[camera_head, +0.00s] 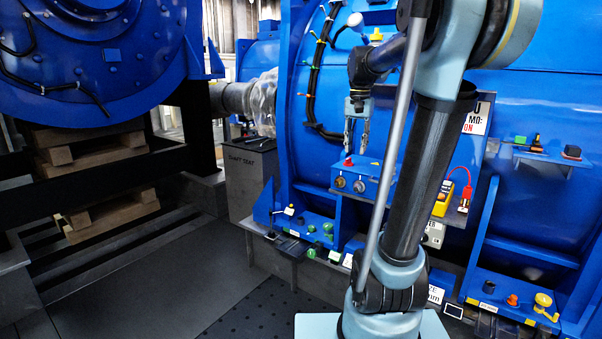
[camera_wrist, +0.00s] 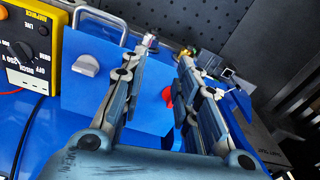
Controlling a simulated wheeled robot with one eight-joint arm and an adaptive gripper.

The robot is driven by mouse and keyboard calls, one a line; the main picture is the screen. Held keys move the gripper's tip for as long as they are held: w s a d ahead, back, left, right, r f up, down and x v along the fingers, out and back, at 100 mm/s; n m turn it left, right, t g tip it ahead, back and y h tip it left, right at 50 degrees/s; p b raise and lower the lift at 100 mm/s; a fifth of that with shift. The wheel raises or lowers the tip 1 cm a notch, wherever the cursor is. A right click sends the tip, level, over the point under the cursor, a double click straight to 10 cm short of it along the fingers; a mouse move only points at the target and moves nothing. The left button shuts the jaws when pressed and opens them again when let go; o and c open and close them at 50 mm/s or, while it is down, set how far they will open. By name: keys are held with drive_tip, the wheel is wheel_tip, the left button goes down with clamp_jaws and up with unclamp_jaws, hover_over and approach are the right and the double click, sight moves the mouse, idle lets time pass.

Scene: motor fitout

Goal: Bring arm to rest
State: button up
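My arm rises in front of the large blue motor housing (camera_head: 335,85) in the head view, bent at the elbow with its forearm reaching left. I cannot tell whether the gripper touches the box.
A yellow meter (camera_head: 443,198) with a red lead stands right of the box. Ledges hold small coloured parts (camera_head: 328,228) below and a yellow piece (camera_head: 543,300) at lower right. Dark floor (camera_head: 140,275) is clear at lower left.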

drive_tip(key=s+f+n+t, duration=0.1)
drive_tip(key=s+f+n, duration=0.4)
drive_tip(key=s+f, duration=1.9)
drive_tip(key=shift+s+t, duration=0.3)
drive_tip(key=shift+a, duration=0.1)
drive_tip(key=shift+w+f, duration=0.25)
drive_tip(key=shift+w, duration=0.15)
